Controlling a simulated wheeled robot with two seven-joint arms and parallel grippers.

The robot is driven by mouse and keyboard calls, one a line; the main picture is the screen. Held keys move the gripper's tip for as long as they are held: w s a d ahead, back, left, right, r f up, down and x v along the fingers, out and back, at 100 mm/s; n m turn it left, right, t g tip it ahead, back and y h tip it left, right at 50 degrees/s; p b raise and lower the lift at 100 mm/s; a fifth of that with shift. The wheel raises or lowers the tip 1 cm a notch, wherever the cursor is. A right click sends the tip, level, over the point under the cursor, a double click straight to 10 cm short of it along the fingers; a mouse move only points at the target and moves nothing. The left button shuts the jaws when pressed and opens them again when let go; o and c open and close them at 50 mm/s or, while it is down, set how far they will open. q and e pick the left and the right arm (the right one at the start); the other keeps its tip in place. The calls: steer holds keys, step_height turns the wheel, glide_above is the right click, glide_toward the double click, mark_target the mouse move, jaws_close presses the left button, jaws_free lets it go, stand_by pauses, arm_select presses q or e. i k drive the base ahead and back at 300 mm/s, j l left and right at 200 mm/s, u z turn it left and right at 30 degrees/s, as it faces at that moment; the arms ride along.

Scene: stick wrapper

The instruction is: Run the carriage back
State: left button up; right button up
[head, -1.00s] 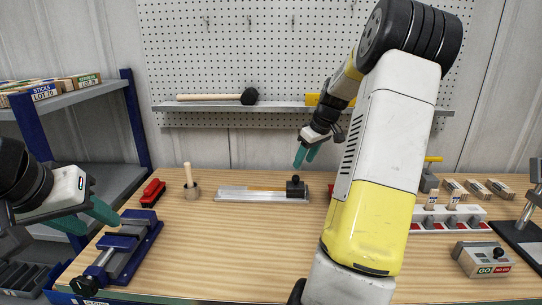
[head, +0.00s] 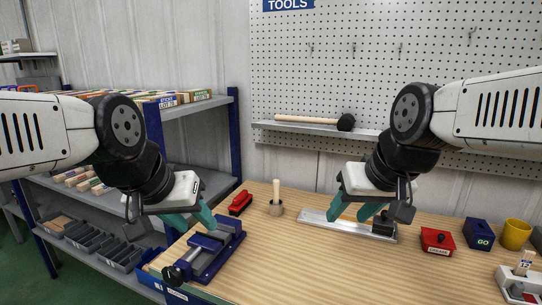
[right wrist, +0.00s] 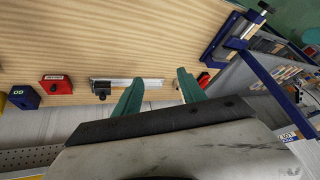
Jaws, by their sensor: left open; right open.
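The carriage is a dark block with a knob (head: 385,227) at the right end of a long silver rail (head: 318,220) on the bench. My right gripper hides part of it in the head view. The right wrist view shows the carriage (right wrist: 101,89) at the left end of the rail (right wrist: 150,82). My right gripper (head: 352,213) is open and empty, its teal fingers pointing down in front of the rail in the picture. Whether it touches the rail cannot be told. My left gripper (head: 190,219) is open and empty by the blue vise (head: 212,250).
A red box (head: 437,241), a blue GO box (head: 478,233) and a yellow cup (head: 515,234) stand right. The front middle of the wooden bench is clear.

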mark_target(382, 225)
steer(key=z, duration=1.05)
